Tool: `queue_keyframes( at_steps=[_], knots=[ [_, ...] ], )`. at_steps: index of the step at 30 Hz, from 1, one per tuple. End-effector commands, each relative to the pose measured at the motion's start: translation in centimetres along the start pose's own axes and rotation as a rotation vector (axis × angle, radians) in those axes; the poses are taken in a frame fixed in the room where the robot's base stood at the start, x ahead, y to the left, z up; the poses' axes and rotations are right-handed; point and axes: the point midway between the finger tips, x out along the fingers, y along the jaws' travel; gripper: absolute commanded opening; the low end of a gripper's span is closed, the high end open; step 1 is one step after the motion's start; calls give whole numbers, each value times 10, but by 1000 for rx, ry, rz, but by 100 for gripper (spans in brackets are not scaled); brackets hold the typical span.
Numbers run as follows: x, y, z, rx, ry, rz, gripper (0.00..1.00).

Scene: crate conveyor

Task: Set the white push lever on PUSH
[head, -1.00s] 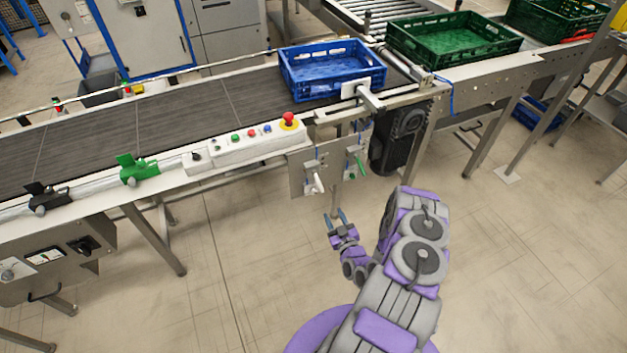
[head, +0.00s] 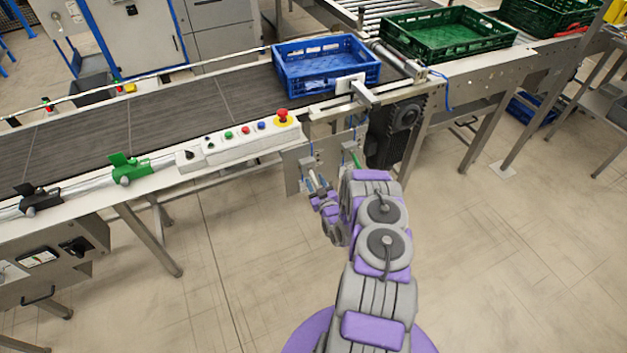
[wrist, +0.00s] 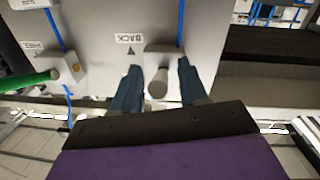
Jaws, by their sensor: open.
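The white push lever (wrist: 157,86) shows in the wrist view, end-on, on a grey block on the metal panel (wrist: 100,35). A label reading BACK, upside down here, sits beside it with a small black arrow mark. My gripper (wrist: 159,72) is open, with one blue-grey finger on each side of the lever. I cannot tell whether either finger touches it. In the head view my gripper (head: 313,178) is at the panel under the conveyor edge and hides most of the white lever.
A green lever (wrist: 35,80) with a FREE label is on the same panel. Above the panel are a button box (head: 240,143) with a red emergency stop (head: 283,117) and the conveyor with a blue crate (head: 327,66). A dark motor (head: 405,117) hangs to the right.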

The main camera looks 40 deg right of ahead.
Motion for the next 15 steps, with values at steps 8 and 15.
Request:
queue_keyframes(
  at_steps=[8,15],
  knots=[
    [21,0,1,1,-1,0,43],
    [22,0,0,1,-2,0,43]
  ],
)
